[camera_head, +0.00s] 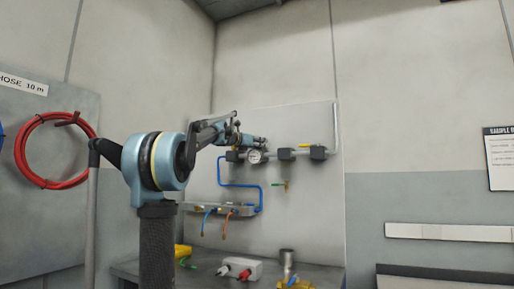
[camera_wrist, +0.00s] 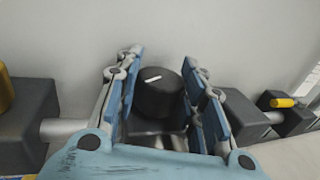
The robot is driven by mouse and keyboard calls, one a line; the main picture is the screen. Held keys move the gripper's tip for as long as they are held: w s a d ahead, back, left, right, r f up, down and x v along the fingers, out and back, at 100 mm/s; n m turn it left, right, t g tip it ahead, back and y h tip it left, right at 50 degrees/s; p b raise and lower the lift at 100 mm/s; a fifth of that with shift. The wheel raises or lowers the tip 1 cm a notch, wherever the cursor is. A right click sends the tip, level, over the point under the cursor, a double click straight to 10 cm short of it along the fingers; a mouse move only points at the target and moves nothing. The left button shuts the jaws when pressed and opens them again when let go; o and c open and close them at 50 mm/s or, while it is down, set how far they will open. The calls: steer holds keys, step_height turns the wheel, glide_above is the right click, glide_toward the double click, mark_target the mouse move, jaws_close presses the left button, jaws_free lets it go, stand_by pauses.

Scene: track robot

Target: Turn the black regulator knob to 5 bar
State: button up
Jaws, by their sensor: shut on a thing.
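The white panel (camera_head: 320,220) carries a blue hose (camera_head: 240,186), a manifold (camera_head: 225,209) and a yellow-handled valve (camera_wrist: 283,102). A red hose coil (camera_head: 30,160) hangs at left.

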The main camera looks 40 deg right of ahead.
steer(key=shift+o, duration=0.2)
steer(key=shift+w+m+g, duration=0.2)
steer(key=shift+m+g, duration=0.1)
steer(key=shift+g, duration=0.2)
steer(key=m+g, duration=0.2)
steer(key=g, duration=0.1)
steer(key=shift+w+g, duration=0.15)
steer(key=shift+g, duration=0.25)
steer(key=m+g+y, duration=0.1)
steer(key=m+g, duration=0.2)
steer(key=g, duration=0.1)
steer(key=m+g+y, duration=0.1)
steer(key=m+g, duration=0.1)
steer(key=g, duration=0.2)
steer(key=shift+m, duration=0.4)
steer(key=shift+g, duration=0.3)
steer(key=o, duration=1.1)
steer(key=shift+s, duration=0.2)
steer(key=shift+s+t, duration=0.1)
steer(key=shift+t, duration=0.3)
